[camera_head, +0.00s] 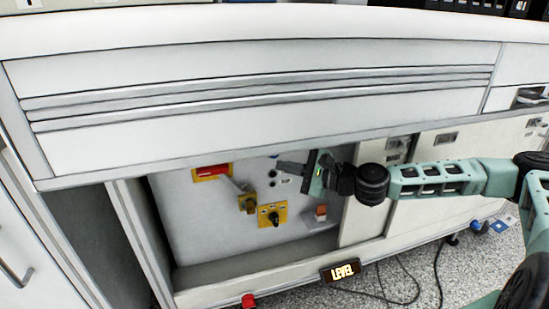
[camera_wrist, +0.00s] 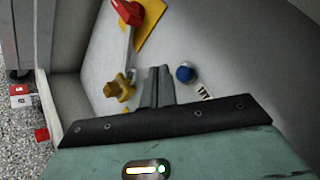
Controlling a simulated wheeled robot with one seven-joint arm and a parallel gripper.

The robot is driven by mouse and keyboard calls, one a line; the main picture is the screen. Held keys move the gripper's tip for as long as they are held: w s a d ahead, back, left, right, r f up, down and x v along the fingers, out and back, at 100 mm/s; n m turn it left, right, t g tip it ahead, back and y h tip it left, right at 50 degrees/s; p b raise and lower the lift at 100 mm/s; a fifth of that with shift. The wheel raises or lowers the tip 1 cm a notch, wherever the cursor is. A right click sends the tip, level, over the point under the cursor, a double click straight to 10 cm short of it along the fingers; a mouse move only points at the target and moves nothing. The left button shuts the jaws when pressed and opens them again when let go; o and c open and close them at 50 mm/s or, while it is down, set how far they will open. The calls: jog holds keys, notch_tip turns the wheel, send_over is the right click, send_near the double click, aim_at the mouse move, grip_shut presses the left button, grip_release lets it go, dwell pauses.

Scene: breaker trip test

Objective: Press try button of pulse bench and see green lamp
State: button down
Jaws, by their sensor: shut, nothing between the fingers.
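The grey panel (camera_head: 190,215) stands in an open bay under the bench. A round blue button (camera_wrist: 185,73) shows in the wrist view, with a small black-and-white label (camera_wrist: 204,92) beside it. I cannot read whether it is the try button. My gripper (camera_head: 279,167) is in front of the panel's upper right part, its fingers shut and empty. In the wrist view the shut fingertips (camera_wrist: 157,72) lie just left of the blue button; contact cannot be told. Small dark round fittings (camera_head: 272,173) show near my fingers in the head view. I can make out no lit green lamp on the panel.
A red handle on a yellow plate (camera_head: 212,171), a yellow knob (camera_head: 247,203) and a black rotary switch on yellow (camera_head: 271,215) are left of and below my gripper. An orange-red part (camera_head: 320,211) is lower right.

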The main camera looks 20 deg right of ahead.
jog(key=shift+w, duration=1.35)
dwell(1.1)
jog(key=shift+w, duration=0.4)
jog(key=shift+w, duration=0.5)
dwell(0.6)
jog(key=shift+p, duration=0.3)
jog(key=shift+s, duration=0.9)
jog(key=shift+s+p, duration=0.85)
jog(key=shift+s, duration=1.7)
